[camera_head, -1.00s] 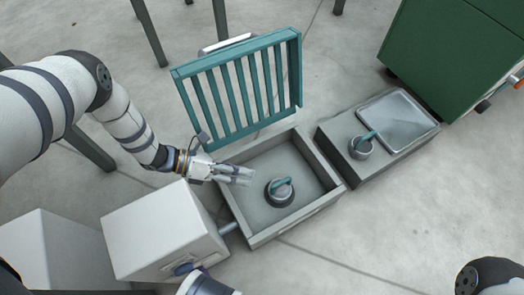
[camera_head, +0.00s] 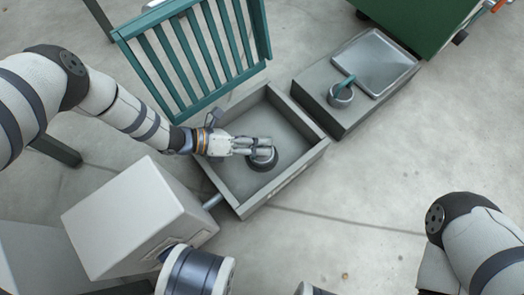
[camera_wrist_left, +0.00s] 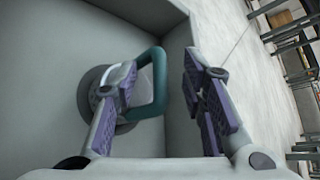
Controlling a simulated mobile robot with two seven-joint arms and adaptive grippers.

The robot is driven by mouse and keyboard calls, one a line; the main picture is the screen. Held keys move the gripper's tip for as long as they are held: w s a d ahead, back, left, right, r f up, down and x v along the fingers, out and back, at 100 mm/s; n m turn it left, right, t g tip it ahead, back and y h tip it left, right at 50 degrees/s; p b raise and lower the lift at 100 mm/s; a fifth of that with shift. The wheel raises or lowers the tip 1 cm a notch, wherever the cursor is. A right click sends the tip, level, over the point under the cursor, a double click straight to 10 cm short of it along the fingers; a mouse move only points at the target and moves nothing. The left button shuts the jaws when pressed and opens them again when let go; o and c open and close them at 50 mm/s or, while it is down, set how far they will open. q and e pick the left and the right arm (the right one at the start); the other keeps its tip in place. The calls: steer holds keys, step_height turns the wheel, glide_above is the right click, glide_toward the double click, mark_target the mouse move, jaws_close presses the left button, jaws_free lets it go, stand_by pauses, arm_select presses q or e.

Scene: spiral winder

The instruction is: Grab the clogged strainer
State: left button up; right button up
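The strainer, a round dark-rimmed piece with a teal loop handle, sits on the floor of the open grey box (camera_head: 310,157). In the head view the strainer (camera_head: 263,162) is partly covered by my left gripper (camera_head: 266,147), which reaches over it from the left. In the left wrist view the strainer (camera_wrist_left: 90,85) lies behind the left finger. Its handle stands out into the gap between the fingers of my left gripper (camera_wrist_left: 158,72). The fingers are apart; I see no closed grip. Only part of my right arm shows at lower right; its gripper is not visible.
A teal slatted grate (camera_head: 195,50) stands raised at the box's back edge. A bench (camera_head: 325,110) to the right holds a small cup with a teal handle (camera_head: 341,94) and a shallow tray (camera_head: 375,62). A pale block (camera_head: 120,220) stands left of the box.

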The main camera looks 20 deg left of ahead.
arm_select(q)
jaws_close()
steer(key=shift+r, duration=0.1)
